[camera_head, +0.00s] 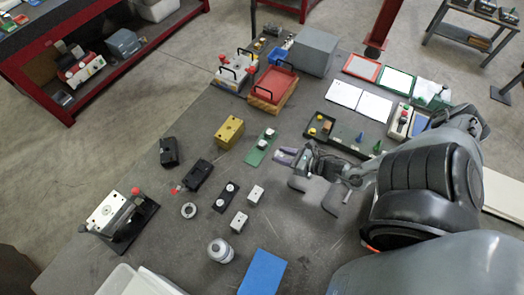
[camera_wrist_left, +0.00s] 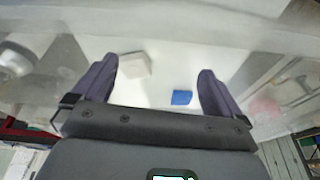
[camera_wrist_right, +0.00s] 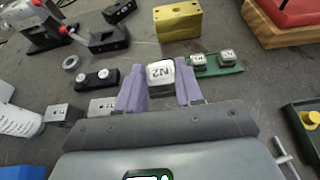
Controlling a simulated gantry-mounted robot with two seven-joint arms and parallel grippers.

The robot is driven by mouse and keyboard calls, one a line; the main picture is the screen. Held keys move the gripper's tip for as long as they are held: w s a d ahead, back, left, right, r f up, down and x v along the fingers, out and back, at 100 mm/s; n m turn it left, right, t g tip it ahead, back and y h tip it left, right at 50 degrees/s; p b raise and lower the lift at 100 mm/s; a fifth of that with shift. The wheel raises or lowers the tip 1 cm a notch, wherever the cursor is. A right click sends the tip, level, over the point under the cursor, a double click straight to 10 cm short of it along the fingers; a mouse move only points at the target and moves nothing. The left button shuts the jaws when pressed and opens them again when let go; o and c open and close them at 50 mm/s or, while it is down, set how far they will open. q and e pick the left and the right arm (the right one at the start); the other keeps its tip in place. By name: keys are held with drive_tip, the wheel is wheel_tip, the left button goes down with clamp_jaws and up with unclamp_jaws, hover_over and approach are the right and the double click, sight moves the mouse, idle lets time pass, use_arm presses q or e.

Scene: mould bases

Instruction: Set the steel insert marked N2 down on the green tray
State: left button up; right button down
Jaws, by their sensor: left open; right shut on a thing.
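The steel insert marked N2 (camera_wrist_right: 160,74) is a small silver block held between the purple fingers of my right gripper (camera_wrist_right: 160,92). In the head view my right gripper (camera_head: 284,156) is just right of a small green tray (camera_head: 256,154); the insert is hard to make out there. In the right wrist view the green tray (camera_wrist_right: 222,71) lies beyond and right of the held insert, with two silver inserts on it. I cannot tell the held insert's height. My left gripper (camera_wrist_left: 158,88) is open and empty; it does not show in the head view.
A dark plate (camera_head: 224,197) with two round-topped pieces and loose silver blocks (camera_head: 255,194) lie left of my right gripper. A yellow block (camera_head: 229,130) stands behind. A dark green box (camera_head: 319,127) is to the right. The left wrist view shows a pale bin with a blue block (camera_wrist_left: 182,97).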

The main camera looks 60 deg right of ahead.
use_arm(q)
drive_tip(key=shift+d+f+b, duration=0.15)
drive_tip(key=shift+f+b, duration=0.2)
drive_tip(key=shift+f, duration=0.35)
use_arm(e)
drive_tip(key=shift+w+d+f, duration=0.1)
drive_tip(key=shift+w+f, duration=0.1)
drive_tip(key=shift+f, duration=0.55)
use_arm(q)
drive_tip(key=shift+w+f+b, duration=0.15)
drive_tip(key=shift+f+b, duration=0.3)
drive_tip(key=shift+b, duration=0.05)
use_arm(e)
hover_over(258, 160)
wheel_tip(258, 160, down, 7)
drive_tip(key=shift+r, duration=0.15)
drive_tip(key=shift+f, duration=2.05)
use_arm(q)
drive_tip(key=shift+d+f, duration=0.1)
use_arm(e)
drive_tip(key=shift+f, duration=0.1)
drive_tip(key=c, duration=0.7)
unclamp_jaws()
drive_tip(key=shift+c, duration=0.2)
